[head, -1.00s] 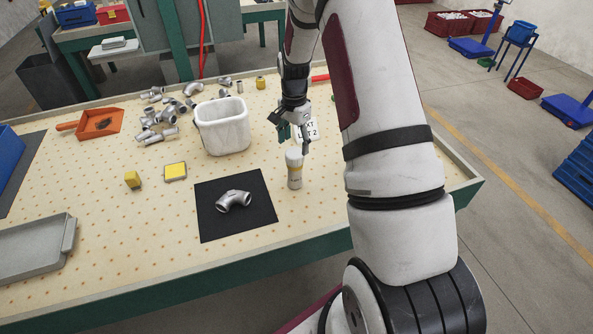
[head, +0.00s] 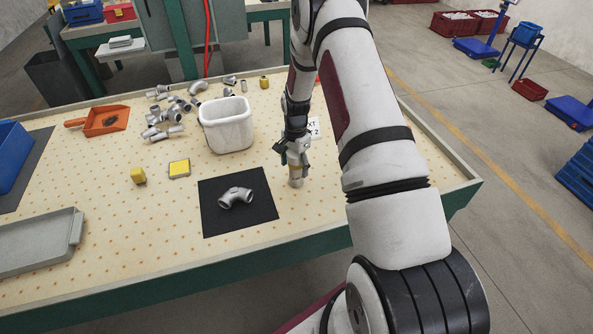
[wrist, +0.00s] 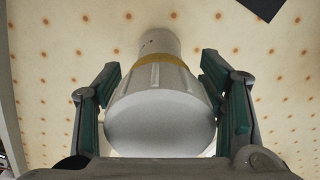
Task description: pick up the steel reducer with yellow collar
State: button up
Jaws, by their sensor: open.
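The steel reducer with yellow collar (head: 296,178) stands upright on the pegboard table, right of the black mat. In the wrist view the reducer (wrist: 160,115) shows its wide pale end close to me, with the yellow band and a narrower grey end beyond. My gripper (head: 294,158) is over its upper part, with the fingers on either side. In the wrist view my gripper (wrist: 163,95) is open, its green-padded fingers flanking the reducer with small gaps visible. The upper part of the reducer is hidden by the fingers in the head view.
A black mat (head: 215,222) with a steel elbow (head: 235,197) lies just left. A white bin (head: 226,125) and loose fittings (head: 176,108) are farther back. A white label card (head: 313,127) stands behind my gripper. The table's front edge is near.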

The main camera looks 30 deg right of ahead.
grip_shut()
jog(key=shift+r, duration=0.15)
dwell(0.4)
